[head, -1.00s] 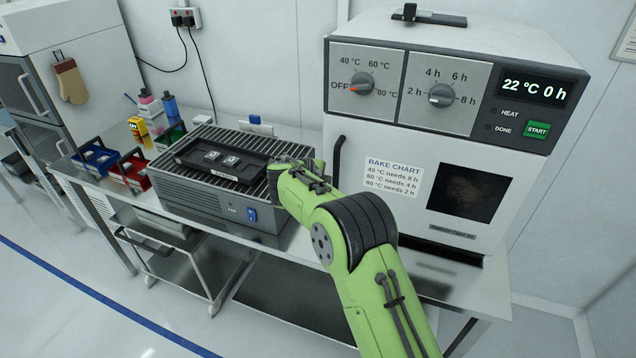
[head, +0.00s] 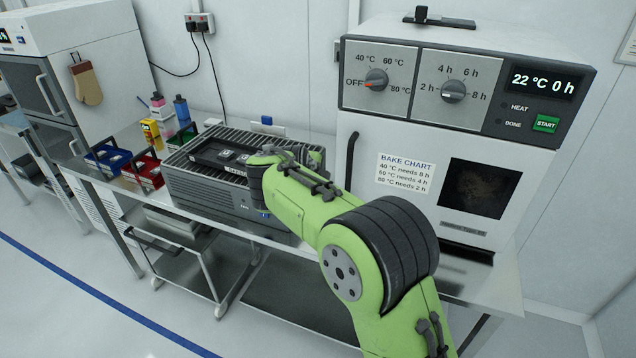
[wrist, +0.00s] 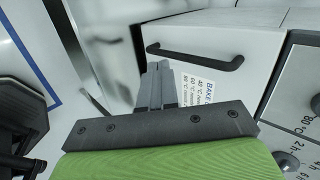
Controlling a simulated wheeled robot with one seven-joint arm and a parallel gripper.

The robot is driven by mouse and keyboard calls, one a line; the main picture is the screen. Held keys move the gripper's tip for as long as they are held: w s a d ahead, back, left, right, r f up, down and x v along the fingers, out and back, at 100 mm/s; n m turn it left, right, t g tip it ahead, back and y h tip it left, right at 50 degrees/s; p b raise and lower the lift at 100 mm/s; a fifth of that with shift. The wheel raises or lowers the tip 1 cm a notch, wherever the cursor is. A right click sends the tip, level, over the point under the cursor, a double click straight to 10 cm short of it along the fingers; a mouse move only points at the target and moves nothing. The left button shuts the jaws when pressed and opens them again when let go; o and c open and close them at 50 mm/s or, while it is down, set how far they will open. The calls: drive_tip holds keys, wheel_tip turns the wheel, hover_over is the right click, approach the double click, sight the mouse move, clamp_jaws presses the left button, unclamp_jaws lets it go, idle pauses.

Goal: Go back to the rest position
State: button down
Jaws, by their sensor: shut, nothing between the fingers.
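In the wrist view my gripper (wrist: 162,70) shows its two dark fingers pressed together with nothing between them. Beyond them are the white oven door and its dark handle (wrist: 195,58); the fingers appear apart from the door. In the head view my green arm reaches up from the lower right in front of the bench, and its far end covers the front right part of the grey ribbed unit (head: 215,195). The fingers cannot be made out there. A black tray (head: 212,152) with small chips lies on top of the unit.
The white oven (head: 400,205) stands right of the arm, its door shut, display at 22 °C 0 h. Blue (head: 107,160) and red (head: 146,172) bins and bottles stand left of the unit. A metal cart (head: 185,255) is below the bench. The floor at left is clear.

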drive_tip(key=s+d+r+n+g+y, duration=0.1)
drive_tip(key=s+d+r+n, duration=0.3)
drive_tip(key=s+d+n, duration=0.45)
drive_tip(key=s+d+r+n+g, duration=0.1)
drive_tip(key=s+d+r+n, duration=0.4)
drive_tip(key=s, duration=0.6)
drive_tip(key=s+d+f+n, duration=0.1)
drive_tip(key=s+f+n, duration=0.1)
drive_tip(key=s, duration=0.4)
drive_tip(key=s+d+f+n+g+y, duration=0.1)
drive_tip(key=s+f+n, duration=0.2)
drive_tip(key=s, duration=0.3)
drive_tip(key=s+d+f+n, duration=0.1)
drive_tip(key=s+f+n, duration=0.1)
drive_tip(key=s, duration=0.4)
drive_tip(key=shift+s+f+g, duration=0.3)
drive_tip(key=shift+s+f, duration=0.1)
drive_tip(key=shift+f, duration=0.05)
drive_tip(key=shift+n, duration=0.25)
